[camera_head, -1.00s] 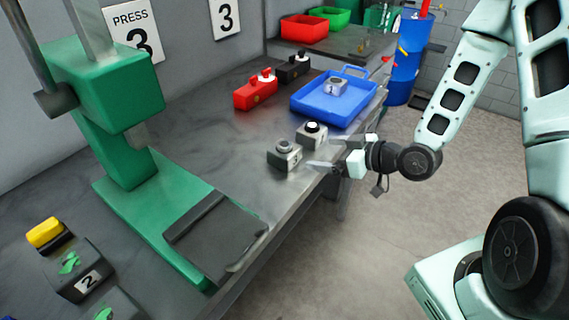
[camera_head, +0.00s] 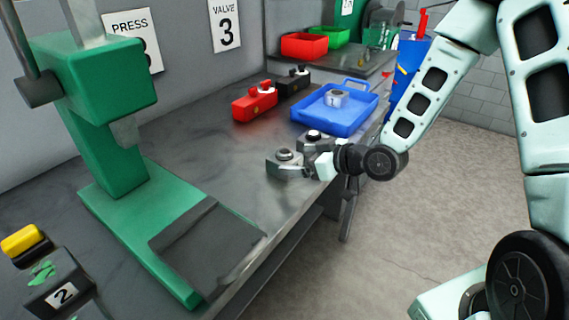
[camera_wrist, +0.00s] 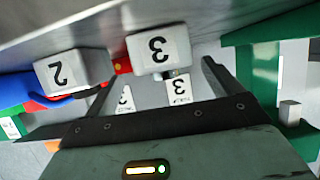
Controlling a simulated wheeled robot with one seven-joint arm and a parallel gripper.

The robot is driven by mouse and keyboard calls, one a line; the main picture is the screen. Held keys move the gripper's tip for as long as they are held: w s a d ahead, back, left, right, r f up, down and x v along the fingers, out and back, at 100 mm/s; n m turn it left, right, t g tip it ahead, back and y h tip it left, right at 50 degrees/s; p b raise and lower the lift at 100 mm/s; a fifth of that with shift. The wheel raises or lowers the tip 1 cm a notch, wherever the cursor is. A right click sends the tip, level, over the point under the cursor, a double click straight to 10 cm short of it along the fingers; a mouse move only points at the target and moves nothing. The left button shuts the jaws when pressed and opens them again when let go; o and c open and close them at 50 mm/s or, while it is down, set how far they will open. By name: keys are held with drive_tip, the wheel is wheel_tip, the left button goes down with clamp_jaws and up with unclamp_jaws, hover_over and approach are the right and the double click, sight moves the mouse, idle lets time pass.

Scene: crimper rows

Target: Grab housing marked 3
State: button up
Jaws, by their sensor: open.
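The housing marked 3 (camera_head: 284,160) is a grey block with a dark round top, near the front edge of the bench. In the wrist view its face with the 3 (camera_wrist: 158,48) shows upside down, just ahead of and between the fingertips. My gripper (camera_head: 304,170) is open at its right side, low over the bench edge; the wrist view shows both fingers (camera_wrist: 158,72) spread, nothing clamped. The housing marked 2 (camera_wrist: 75,68) lies outside the left finger in the wrist view. In the head view a second grey housing (camera_head: 313,138) stands just behind, partly hidden by my gripper.
A blue tray (camera_head: 350,128) holds a housing marked 1 (camera_head: 337,98). A red block (camera_head: 255,104) and a black block (camera_head: 293,82) stand behind. The green press (camera_head: 110,180) is at left. A black unit marked 2 (camera_head: 62,292) is front left. The bench between press and housings is clear.

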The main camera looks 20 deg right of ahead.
sight(291, 157)
drive_tip(key=x, duration=0.1)
drive_tip(key=p+x, duration=0.1)
drive_tip(key=x, duration=0.2)
drive_tip(key=shift+w+a+r, duration=0.1)
drive_tip(key=shift+a+r, duration=0.1)
drive_tip(key=shift+a, duration=0.15)
drive_tip(key=shift+w+a+f, duration=0.2)
drive_tip(key=shift+w, duration=0.1)
